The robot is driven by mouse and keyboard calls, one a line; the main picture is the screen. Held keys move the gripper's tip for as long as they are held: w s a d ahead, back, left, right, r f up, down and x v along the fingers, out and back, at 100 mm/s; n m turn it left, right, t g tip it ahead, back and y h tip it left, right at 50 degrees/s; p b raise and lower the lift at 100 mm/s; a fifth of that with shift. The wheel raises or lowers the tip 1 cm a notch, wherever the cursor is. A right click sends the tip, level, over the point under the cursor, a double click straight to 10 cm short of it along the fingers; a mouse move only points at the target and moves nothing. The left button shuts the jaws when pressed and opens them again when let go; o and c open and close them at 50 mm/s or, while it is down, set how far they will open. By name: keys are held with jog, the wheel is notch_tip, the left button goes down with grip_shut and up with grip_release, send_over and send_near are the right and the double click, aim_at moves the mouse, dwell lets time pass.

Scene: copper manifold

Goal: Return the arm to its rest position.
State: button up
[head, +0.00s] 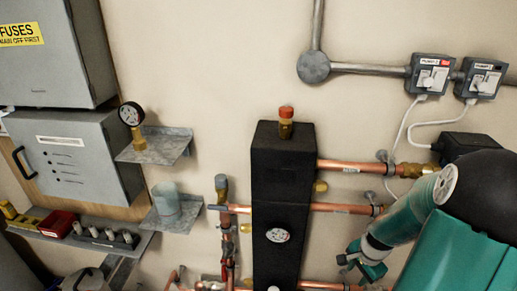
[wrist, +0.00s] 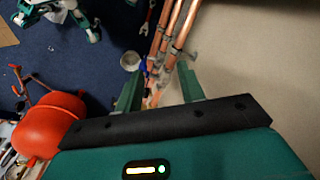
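My gripper shows in the wrist view (wrist: 160,88) with its two green fingers apart and nothing between them. Copper pipes and the floor lie beyond the fingertips. In the head view my teal arm comes in at the lower right, in front of the wall and the pipes right of the black manifold block (head: 282,200). The gripper end of the arm (head: 362,265) shows small and low there, and its fingers are hard to make out.
Copper pipes (head: 345,167) run right from the block. Two switch boxes (head: 430,75) hang at the upper right. Small shelves (head: 155,146) hold a gauge (head: 131,115) and a cup (head: 166,199). A red vessel (wrist: 50,122) stands left in the wrist view.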

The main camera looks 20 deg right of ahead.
jog(key=w+a+r+n+t+h, duration=0.15)
jog(key=a+r+n, duration=0.25)
jog(key=a+r, duration=0.4)
jog(key=w+a+r+n, duration=0.2)
jog(key=a+r+n, duration=0.35)
jog(key=r, duration=0.35)
jog(key=s+a+r+n+t+y, duration=0.1)
jog(key=s+a+r+n, duration=0.2)
jog(key=a+r, duration=0.2)
jog(key=s+a+r+n+t, duration=0.1)
jog(key=s+a+r+n, duration=0.3)
jog(key=a, duration=0.6)
jog(key=shift+a+r+t+y, duration=0.2)
jog(key=shift+r+t+y, duration=0.15)
jog(key=shift+r, duration=0.45)
jog(key=shift+d, duration=0.15)
